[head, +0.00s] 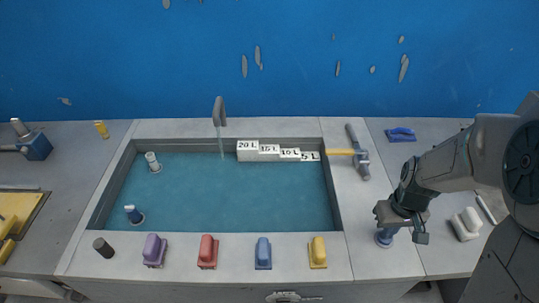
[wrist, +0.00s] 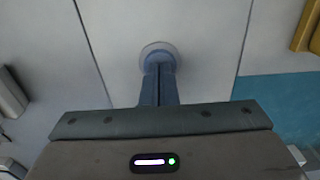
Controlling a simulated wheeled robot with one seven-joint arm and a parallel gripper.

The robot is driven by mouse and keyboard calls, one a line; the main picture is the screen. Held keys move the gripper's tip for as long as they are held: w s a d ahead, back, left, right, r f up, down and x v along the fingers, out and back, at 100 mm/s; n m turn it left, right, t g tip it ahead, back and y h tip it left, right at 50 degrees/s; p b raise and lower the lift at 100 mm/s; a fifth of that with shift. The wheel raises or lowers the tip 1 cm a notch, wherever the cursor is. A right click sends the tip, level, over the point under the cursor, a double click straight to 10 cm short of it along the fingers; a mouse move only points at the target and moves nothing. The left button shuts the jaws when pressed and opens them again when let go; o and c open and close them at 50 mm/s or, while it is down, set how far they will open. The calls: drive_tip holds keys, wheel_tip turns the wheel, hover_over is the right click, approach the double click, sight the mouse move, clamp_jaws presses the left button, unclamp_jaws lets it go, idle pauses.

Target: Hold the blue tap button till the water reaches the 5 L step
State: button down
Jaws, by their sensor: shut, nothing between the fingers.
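The blue tap button (head: 384,241) is a small round piece on the grey top, right of the basin. My gripper (head: 388,232) points down onto it, shut with nothing between the fingers. In the wrist view the fingertips (wrist: 158,66) meet the button's pale round rim (wrist: 158,50); the fingers hide its middle. The grey tap (head: 219,110) at the back of the basin has a thin stream below its spout. Blue-green water (head: 225,200) covers the basin floor. The labelled steps run down to the 5 L step (head: 310,157); the water lies close around it, its label still visible.
Purple (head: 154,250), red (head: 208,252), blue (head: 263,253) and yellow (head: 317,252) handled blocks line the front ledge. A hammer (head: 358,152) lies behind my gripper. A white handled block (head: 466,224) sits to its right, a blue one (head: 401,135) further back.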

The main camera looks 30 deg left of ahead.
drive_tip(key=shift+r+p, duration=2.45)
drive_tip(key=shift+r, duration=0.95)
